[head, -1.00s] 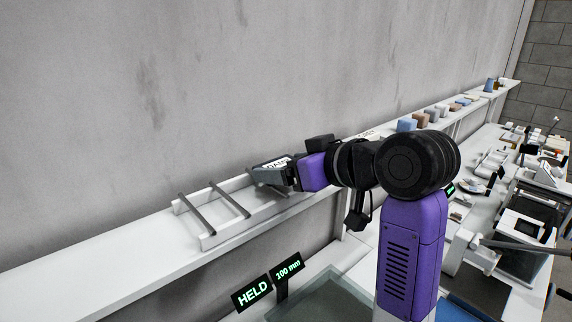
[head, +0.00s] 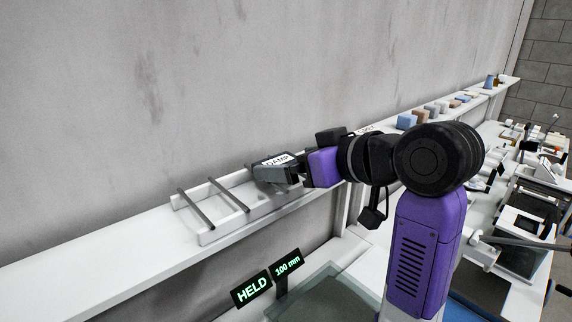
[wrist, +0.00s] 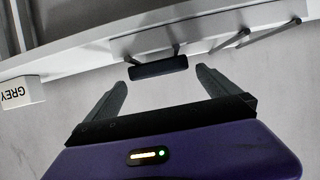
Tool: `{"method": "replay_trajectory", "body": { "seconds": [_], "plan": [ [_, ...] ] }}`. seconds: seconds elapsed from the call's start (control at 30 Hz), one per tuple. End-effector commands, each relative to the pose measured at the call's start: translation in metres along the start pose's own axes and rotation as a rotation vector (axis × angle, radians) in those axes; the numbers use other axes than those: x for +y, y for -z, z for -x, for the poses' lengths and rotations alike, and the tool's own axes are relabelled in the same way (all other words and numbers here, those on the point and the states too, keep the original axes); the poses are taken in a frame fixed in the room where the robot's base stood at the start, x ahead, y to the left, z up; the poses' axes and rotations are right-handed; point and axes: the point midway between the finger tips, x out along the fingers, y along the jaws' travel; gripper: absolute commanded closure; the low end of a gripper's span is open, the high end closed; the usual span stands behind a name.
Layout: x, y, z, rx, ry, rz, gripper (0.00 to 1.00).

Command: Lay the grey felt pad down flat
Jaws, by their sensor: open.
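A dark grey slab (wrist: 158,67), which looks like the felt pad, shows as a narrow bar against the white rack in the wrist view. I cannot tell surely whether it lies flat or stands on edge. My gripper (wrist: 164,78) is open, its two fingers apart on either side of the slab's near side, with bare space between them and no contact visible. In the head view my gripper (head: 262,176) is over the right part of the white rack (head: 208,238) on the shelf. The slab is not distinguishable there, where the gripper covers that end.
The rack carries several slanted grey rods (head: 228,195). A white block lettered GREY (wrist: 20,93) shows at the wrist view's left. A sign reading HELD (head: 251,291) stands below the shelf. Several small blocks (head: 407,122) line the shelf farther right. The shelf's left stretch is clear.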

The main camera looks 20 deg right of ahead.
Motion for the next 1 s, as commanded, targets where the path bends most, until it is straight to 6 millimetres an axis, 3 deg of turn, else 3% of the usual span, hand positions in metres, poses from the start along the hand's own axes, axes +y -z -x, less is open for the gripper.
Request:
{"method": "replay_trajectory", "body": {
  "seconds": [0.3, 0.4, 0.67, 1.0],
  "plan": [
    [0.002, 0.001, 0.071, 0.004, -0.005, 0.002, 0.0],
    [0.002, 0.002, 0.084, -0.001, -0.006, 0.0, 0.0],
    [0.001, 0.0, 0.096, 0.0, -0.001, 0.001, 0.0],
    [-0.001, -0.004, 0.094, 0.001, 0.002, -0.009, 0.0]
  ]
}}
